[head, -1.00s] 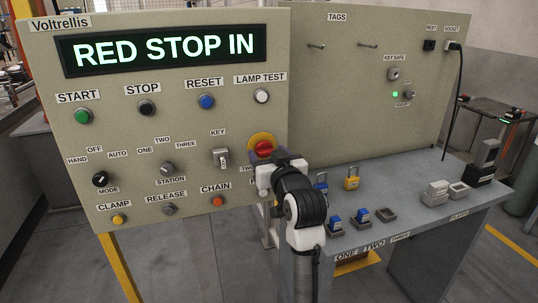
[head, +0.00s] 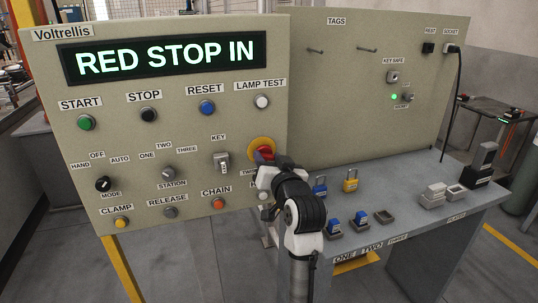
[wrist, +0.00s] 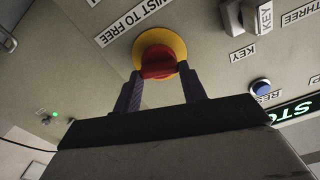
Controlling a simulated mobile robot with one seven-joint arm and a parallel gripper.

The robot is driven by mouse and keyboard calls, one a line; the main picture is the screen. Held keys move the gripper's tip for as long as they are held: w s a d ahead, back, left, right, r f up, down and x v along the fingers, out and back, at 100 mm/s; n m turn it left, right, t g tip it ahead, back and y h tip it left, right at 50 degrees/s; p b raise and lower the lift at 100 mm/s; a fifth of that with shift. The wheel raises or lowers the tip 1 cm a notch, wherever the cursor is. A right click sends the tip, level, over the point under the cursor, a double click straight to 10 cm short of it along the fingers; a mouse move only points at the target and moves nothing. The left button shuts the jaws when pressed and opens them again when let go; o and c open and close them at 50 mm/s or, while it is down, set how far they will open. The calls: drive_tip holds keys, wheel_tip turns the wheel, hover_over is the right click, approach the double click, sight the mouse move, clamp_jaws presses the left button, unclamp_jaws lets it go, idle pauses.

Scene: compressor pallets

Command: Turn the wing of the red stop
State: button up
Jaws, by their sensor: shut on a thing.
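The red stop (head: 265,151) is a red knob with a raised wing on a yellow round plate, on the lower right of the beige panel. It also shows in the wrist view (wrist: 158,63), under a label partly reading "TWIST TO FREE". My gripper (head: 261,159) reaches it from the front, its dark purple fingers at the knob. In the wrist view my gripper (wrist: 161,78) has one finger on each side of the red wing, shut on it. The wing lies roughly crosswise between the fingertips. In the head view my gripper hides part of the knob.
The panel display (head: 165,57) reads "RED STOP IN". The key switch (head: 222,161) and chain button (head: 218,203) sit left of my gripper. A grey bench (head: 420,222) with blue padlocks (head: 335,223) and a yellow padlock (head: 351,181) stands to the right.

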drive_tip(key=shift+m+p, duration=1.1)
drive_tip(key=shift+m, duration=0.7)
drive_tip(key=shift+d, duration=0.1)
drive_tip(key=o, duration=1)
drive_tip(key=b+v, duration=0.3)
drive_tip(key=v, duration=1)
drive_tip(key=shift+s+d, duration=0.1)
drive_tip(key=shift+s, duration=0.25)
